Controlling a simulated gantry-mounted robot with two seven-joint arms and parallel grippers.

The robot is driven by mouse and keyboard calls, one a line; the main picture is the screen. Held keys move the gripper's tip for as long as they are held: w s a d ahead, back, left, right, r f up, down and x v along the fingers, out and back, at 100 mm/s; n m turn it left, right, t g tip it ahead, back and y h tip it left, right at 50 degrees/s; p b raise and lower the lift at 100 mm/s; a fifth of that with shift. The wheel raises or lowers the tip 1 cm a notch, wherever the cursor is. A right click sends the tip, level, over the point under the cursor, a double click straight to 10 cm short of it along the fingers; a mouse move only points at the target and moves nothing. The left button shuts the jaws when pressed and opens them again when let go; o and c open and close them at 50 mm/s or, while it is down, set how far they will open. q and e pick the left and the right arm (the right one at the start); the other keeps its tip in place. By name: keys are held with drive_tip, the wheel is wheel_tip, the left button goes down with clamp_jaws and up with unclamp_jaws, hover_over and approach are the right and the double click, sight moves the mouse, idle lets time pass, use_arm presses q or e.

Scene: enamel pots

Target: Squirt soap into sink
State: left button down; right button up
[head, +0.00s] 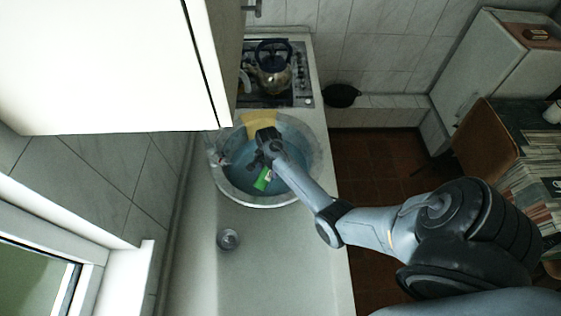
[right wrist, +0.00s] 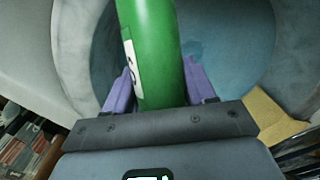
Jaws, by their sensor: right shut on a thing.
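A green soap bottle (right wrist: 157,50) with a white label is between the two purple fingers of my right gripper (right wrist: 160,90) in the right wrist view. The gripper is shut on it. In the head view the bottle (head: 263,179) shows as a small green shape just below my right gripper (head: 265,150), over the sink. The sink (head: 228,187) is a round blue-grey basin set in the counter. The bottle's nozzle cannot be made out. My left gripper is not in view.
A kettle (head: 273,70) stands on the stove (head: 300,88) behind the sink. A yellow item (head: 258,121) lies at the sink's back edge. A glass (head: 228,239) stands on the counter (head: 280,262) in front. A white cabinet (head: 110,60) overhangs at left.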

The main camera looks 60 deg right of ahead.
drive_tip(key=shift+a, duration=0.2)
drive_tip(key=shift+d, duration=0.15)
drive_tip(key=shift+s+f, duration=0.1)
drive_tip(key=shift+y+b, duration=0.3)
drive_tip(key=shift+a, duration=0.2)
drive_tip(key=shift+d+r, duration=0.1)
drive_tip(key=shift+r, duration=0.1)
drive_tip(key=shift+p, duration=0.3)
drive_tip(key=shift+a, duration=0.2)
drive_tip(key=shift+d+r, duration=0.1)
drive_tip(key=shift+d, duration=0.05)
